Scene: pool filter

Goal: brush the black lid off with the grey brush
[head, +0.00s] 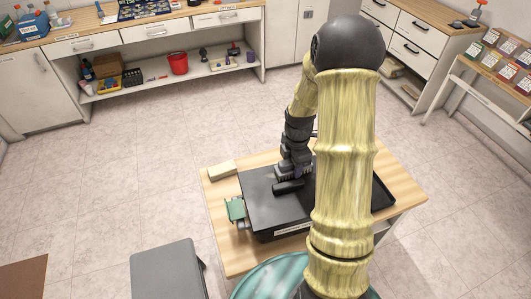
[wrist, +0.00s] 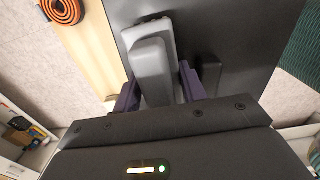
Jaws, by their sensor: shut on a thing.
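The grey brush (wrist: 153,62) is between the two purple fingers of my gripper (wrist: 160,86), which is shut on it. In the head view my gripper (head: 292,172) is low over the black lid (head: 257,188), toward its middle. The lid lies flat on a dark box on the wooden table (head: 222,250); it also fills the upper middle of the wrist view (wrist: 240,30). I cannot tell whether the brush's bristles touch the lid, as its underside is hidden. My arm covers part of the box's right side in the head view.
A beige block (head: 222,170) lies at the table's back left. A green item (head: 236,209) is at the box's left side. A grey box-like thing (head: 165,272) stands left of the table. An orange-and-black coil (wrist: 62,10) shows in the wrist view. The floor behind is clear.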

